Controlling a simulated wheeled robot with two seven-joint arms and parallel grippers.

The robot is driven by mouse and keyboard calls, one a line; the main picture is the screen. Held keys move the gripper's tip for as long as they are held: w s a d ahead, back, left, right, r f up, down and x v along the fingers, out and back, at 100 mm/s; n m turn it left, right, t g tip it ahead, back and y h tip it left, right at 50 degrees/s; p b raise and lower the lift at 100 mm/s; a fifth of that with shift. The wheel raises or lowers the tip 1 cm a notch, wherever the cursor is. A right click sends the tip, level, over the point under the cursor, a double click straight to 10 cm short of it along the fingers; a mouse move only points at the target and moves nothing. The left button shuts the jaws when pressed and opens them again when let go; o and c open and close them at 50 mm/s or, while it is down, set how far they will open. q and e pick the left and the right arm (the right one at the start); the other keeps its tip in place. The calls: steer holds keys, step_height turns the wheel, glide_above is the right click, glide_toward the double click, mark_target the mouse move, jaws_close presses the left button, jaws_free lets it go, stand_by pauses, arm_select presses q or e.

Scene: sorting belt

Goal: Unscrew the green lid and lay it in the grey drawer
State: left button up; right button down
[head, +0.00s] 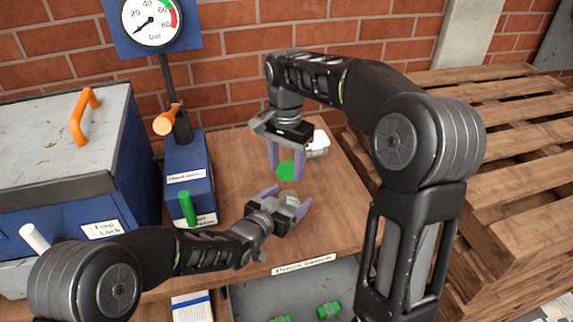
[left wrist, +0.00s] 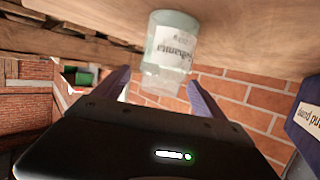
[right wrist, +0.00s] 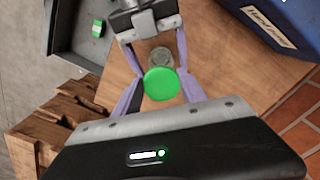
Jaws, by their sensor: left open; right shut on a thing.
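The green lid (head: 287,170) is between the fingers of my right gripper (head: 287,163), which is shut on it above the bench. The glass jar (head: 290,196) stands below the lid, apart from it, and is partly hidden. The left wrist view shows the labelled jar (left wrist: 172,48) with no lid on its neck. My left gripper (head: 286,200) is open, with a finger on either side of the jar. The right wrist view shows the lid (right wrist: 160,84) in front of the jar's mouth (right wrist: 161,56). The grey drawer (head: 255,295) is open at the bench front.
Small green items (head: 328,310) lie in the drawer. A blue box (head: 188,175) with a gauge (head: 151,20) and a blue-grey cabinet (head: 65,150) stand left. Wooden pallets (head: 510,150) are right. The bench has bare room around the jar.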

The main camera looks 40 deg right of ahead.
arm_select(q)
steer(key=v, duration=1.1)
steer(key=shift+a+r, duration=0.15)
steer(key=shift+a, duration=0.05)
steer(key=shift+s, duration=0.1)
